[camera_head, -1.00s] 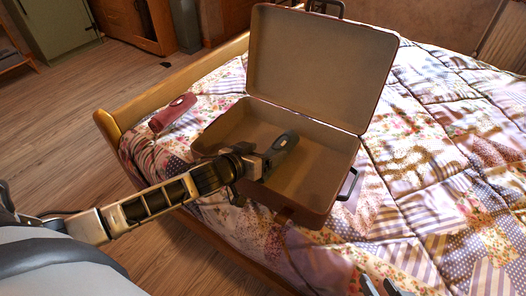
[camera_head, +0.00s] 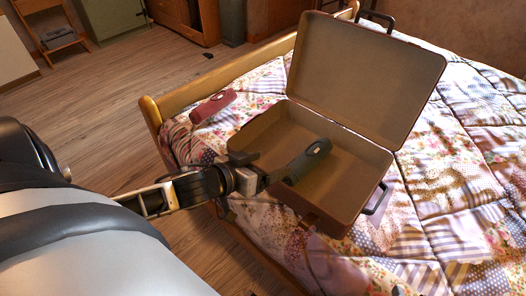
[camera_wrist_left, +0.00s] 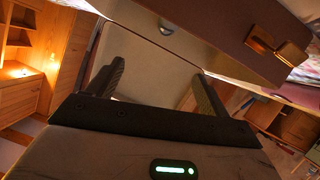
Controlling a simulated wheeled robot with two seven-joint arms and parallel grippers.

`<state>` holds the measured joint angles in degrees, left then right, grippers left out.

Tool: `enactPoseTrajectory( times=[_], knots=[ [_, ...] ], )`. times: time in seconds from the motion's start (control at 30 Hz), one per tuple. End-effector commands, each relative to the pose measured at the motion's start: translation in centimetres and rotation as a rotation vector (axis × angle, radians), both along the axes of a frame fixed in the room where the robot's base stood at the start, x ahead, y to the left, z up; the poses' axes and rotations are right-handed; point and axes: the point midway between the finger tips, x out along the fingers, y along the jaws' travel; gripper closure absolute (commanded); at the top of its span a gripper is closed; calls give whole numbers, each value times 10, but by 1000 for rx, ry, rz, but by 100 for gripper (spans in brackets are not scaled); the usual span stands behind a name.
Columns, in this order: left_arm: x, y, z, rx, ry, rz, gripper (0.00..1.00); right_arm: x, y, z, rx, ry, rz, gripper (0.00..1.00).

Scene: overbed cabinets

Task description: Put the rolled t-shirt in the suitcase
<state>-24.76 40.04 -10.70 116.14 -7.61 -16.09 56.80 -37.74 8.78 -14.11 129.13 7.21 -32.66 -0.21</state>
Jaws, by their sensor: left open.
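The brown suitcase (camera_head: 337,213) lies open on the bed, lid raised at the back. A dark grey roll (camera_head: 307,161), apparently the rolled t-shirt, lies inside it in the head view. A red rolled item (camera_head: 213,105) lies on the bed left of the suitcase. My left gripper (camera_head: 256,178) is open at the suitcase's near-left rim, apart from the grey roll. The left wrist view shows its two fingers (camera_wrist_left: 158,87) with nothing visible between them and the suitcase wall with a latch (camera_wrist_left: 280,47) beyond. Only a tip of my right gripper (camera_head: 398,291) shows at the bottom edge.
The bed's wooden end board (camera_head: 225,76) runs along the left. The patchwork quilt (camera_head: 455,170) is clear to the right of the suitcase. Wooden floor (camera_head: 110,95) lies open at the left, with cabinets behind.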

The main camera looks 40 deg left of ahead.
Motion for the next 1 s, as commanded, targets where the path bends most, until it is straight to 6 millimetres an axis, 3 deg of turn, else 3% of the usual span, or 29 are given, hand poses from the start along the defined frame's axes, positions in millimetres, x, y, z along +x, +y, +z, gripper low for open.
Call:
enactPoseTrajectory(
  times=[0.17, 0.4, 0.6, 1.0],
  knots=[
    [-15, -12, -3, 5, 15, -4, 21, -1, -1, 3, 2, -6, -4, 64],
    [-64, -87, -19, 69, 104, -71, 21, -3, -1, 1, 2, 2, -5, 64],
    [-89, -131, -13, 120, 137, -157, 21, -3, -1, 0, 1, 5, -5, 64],
    [-94, -140, -9, 139, 138, -183, 21, 1, -1, 2, 0, -1, -5, 64]
  ],
)
